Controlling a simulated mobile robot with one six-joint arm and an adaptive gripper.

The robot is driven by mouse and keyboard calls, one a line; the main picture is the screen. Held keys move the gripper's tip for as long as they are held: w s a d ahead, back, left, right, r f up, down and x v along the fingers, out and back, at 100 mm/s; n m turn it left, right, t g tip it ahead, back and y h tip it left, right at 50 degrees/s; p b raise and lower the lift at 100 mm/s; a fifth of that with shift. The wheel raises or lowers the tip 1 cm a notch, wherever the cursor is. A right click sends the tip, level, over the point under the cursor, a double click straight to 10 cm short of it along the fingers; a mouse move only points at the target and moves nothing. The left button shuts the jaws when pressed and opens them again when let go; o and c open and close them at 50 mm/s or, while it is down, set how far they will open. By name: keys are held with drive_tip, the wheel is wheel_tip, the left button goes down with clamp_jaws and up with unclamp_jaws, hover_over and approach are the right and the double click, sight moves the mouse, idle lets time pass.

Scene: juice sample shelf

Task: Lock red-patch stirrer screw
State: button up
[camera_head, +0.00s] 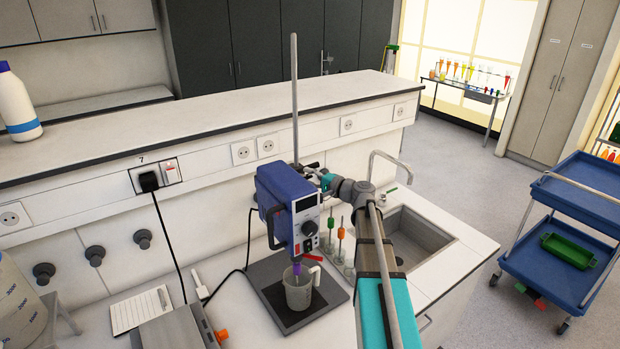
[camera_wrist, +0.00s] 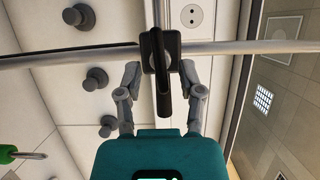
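The blue stirrer (camera_head: 289,205) hangs on a tall upright rod (camera_head: 294,85) above a beaker (camera_head: 299,290). A small red piece (camera_head: 312,257) shows beside its chuck. My gripper (camera_head: 322,181) is at the clamp behind the stirrer, and its fingertips are partly hidden there. In the wrist view a black clamp with a lever-like screw handle (camera_wrist: 163,85) sits where the rods cross. My gripper (camera_wrist: 161,72) has one finger on each side of it. The fingers are spread; I cannot tell whether they touch the clamp. I see no red patch on the handle.
A dark base plate (camera_head: 275,318) carries the beaker. Several small stirrers with red, orange and green parts (camera_head: 341,234) stand close to the right, before a sink (camera_head: 410,240). A cable and a raised ledge (camera_head: 200,130) lie behind. A blue cart (camera_head: 560,240) stands at right.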

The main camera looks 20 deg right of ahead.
drive_tip(key=shift+d, duration=0.2)
drive_tip(key=shift+s+d, duration=0.1)
drive_tip(key=shift+s, duration=0.05)
drive_tip(key=v, duration=1.1)
drive_tip(key=shift+s, duration=0.2)
drive_tip(key=shift+d, duration=0.15)
idle(0.4)
